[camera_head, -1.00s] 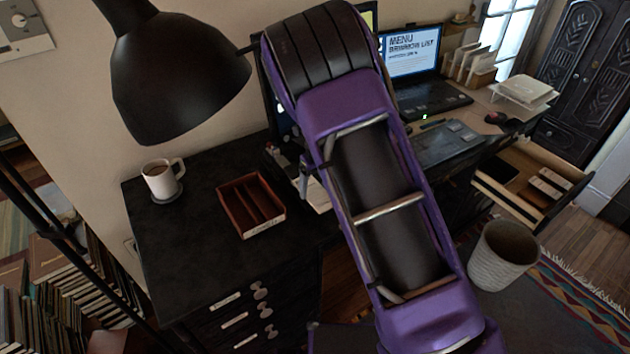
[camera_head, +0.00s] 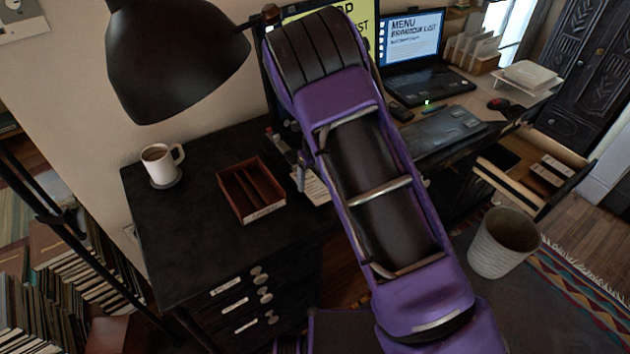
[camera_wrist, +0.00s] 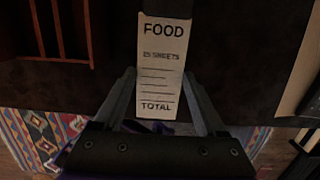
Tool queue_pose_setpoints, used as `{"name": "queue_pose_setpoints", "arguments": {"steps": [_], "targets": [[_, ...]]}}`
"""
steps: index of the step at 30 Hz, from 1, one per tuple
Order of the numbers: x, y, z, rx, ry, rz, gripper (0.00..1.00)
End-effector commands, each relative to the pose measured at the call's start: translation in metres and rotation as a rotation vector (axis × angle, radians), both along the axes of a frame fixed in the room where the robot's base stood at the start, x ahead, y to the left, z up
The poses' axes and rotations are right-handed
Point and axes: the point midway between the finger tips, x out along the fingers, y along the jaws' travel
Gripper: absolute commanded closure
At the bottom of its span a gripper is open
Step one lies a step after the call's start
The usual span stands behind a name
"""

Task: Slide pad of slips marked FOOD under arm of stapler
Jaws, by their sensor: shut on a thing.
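The pad of slips marked FOOD (camera_wrist: 163,60) is a long white strip with "25 SHEETS" and "TOTAL" printed on it. In the wrist view it lies lengthwise between the two fingers of my gripper (camera_wrist: 159,76), which are shut on its sides. In the head view my arm covers most of the gripper. A pale lined paper (camera_head: 316,188) shows beside the arm there, but I cannot tell if it is the same pad. I cannot make out the stapler in either view.
A red-brown divided tray (camera_head: 222,196) sits on the black desk top (camera_head: 180,235), left of my arm. A white mug (camera_head: 161,166) stands farther left, under a black lamp (camera_head: 175,65). A monitor (camera_head: 358,30), laptop (camera_head: 415,45) and keyboard (camera_head: 440,130) are behind and right.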

Motion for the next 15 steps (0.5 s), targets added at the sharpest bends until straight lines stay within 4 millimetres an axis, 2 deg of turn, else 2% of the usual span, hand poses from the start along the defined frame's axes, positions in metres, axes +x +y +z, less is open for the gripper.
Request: {"name": "queue_pose_setpoints", "arguments": {"steps": [15], "targets": [[0.026, 0.017, -0.001, -0.001, 0.0, 0.0, 0.78]]}}
